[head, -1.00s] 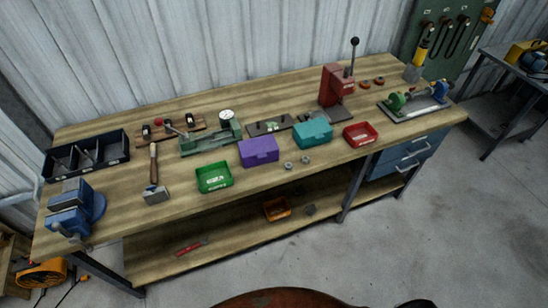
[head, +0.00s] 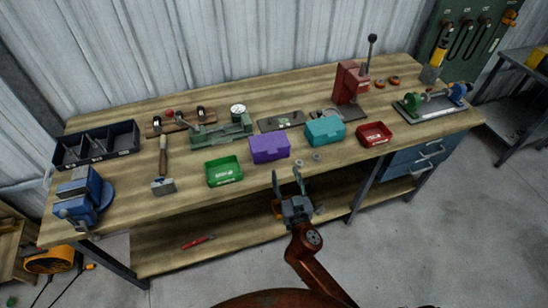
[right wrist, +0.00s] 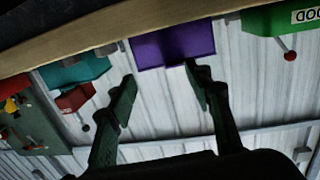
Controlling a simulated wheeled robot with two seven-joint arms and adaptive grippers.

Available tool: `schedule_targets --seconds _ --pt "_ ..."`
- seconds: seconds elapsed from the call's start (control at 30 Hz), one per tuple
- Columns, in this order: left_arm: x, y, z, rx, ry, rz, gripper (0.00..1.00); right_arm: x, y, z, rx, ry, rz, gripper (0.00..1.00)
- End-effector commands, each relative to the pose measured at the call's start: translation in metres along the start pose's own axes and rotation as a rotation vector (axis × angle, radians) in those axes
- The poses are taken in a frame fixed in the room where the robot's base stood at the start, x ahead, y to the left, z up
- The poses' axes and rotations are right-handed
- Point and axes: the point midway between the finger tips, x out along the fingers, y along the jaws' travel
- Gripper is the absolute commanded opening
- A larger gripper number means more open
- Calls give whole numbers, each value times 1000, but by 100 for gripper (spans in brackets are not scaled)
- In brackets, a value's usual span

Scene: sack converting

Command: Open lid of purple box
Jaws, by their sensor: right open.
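The purple box (head: 269,149) sits on the workbench near its front edge, with its lid shut. It also shows in the right wrist view (right wrist: 172,46), upside down, beyond and between the fingers. My right gripper (head: 288,178) is open and empty, in front of the bench edge and just short of the purple box, not touching it. In the right wrist view its two dark fingers (right wrist: 160,88) are spread apart. My left gripper is not in view.
A green tray (head: 224,172) stands left of the purple box and a teal box (head: 325,131) stands right of it. Small nuts (head: 316,157) lie near the front edge. A red tray (head: 374,135) is farther right. The wooden bench (head: 120,195) has its edge near my gripper.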

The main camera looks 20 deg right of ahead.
Motion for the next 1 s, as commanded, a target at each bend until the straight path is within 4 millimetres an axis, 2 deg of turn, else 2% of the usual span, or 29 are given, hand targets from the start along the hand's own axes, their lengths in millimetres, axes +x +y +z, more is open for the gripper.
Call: schedule_targets --seconds 0.03,0.13,0.6,0.77,1.0 --pt "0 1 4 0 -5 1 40 3 -10 -8 0 25 -23 46" --pt "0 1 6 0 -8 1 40 9 -20 -15 1 48 -44 46" --pt "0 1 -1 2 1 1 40 73 -24 -18 0 48 -46 46" --pt "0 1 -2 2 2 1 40 82 -24 -17 3 47 -45 46" --pt "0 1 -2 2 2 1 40 82 -23 -18 3 46 -45 46"
